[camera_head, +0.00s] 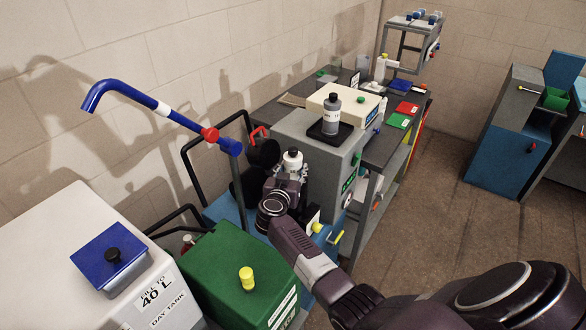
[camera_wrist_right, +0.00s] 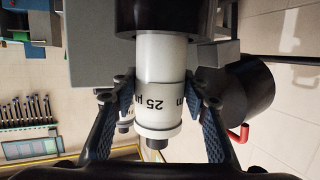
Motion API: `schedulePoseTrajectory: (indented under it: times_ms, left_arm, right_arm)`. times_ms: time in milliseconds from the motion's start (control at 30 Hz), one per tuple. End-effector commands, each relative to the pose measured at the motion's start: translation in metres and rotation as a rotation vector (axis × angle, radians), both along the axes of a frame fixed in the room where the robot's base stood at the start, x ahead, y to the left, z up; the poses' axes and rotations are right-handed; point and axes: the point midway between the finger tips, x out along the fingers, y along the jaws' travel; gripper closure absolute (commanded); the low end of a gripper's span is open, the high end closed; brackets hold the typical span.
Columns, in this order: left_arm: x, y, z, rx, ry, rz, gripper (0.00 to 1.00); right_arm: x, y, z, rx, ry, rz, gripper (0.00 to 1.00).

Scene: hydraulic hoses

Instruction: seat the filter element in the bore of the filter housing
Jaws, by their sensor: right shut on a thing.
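The filter element (camera_wrist_right: 160,68) is a white cylinder marked "25 µm" with a dark knob on one end. It shows upside down in the right wrist view and also in the head view (camera_head: 292,160). My right gripper (camera_wrist_right: 160,98) is shut on it, a finger on each side; it also shows in the head view (camera_head: 290,175). The element's far end meets a black cylinder (camera_wrist_right: 163,15), which looks like the filter housing. That end is hidden there, and I cannot tell how deep it sits. In the head view my gripper hides this place. My left gripper is not in view.
A black cylindrical body (camera_wrist_right: 242,98) with a red lever stands close beside the element. A green tank (camera_head: 235,270) and a blue pipe (camera_head: 150,105) are nearby.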

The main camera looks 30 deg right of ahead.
Motion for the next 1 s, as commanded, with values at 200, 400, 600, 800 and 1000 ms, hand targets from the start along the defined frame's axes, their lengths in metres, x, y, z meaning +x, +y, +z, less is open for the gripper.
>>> schedulePoseTrajectory:
  times_ms: [200,400,600,800,1000]
  left_arm:
    - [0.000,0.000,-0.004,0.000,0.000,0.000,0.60]
    - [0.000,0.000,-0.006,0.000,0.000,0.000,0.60]
    - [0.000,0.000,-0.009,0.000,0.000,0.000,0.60]
    - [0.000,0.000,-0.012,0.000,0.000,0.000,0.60]
    - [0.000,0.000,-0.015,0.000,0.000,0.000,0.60]
  right_arm:
    - [0.000,0.000,-0.006,0.000,0.000,0.000,0.93]
    - [0.000,0.000,-0.011,0.000,0.000,0.000,0.93]
    - [0.000,0.000,-0.016,0.000,-0.001,0.000,0.93]
    - [0.000,0.000,-0.021,-0.001,-0.001,0.000,0.93]
    - [0.000,0.000,-0.026,0.000,0.000,0.000,0.93]
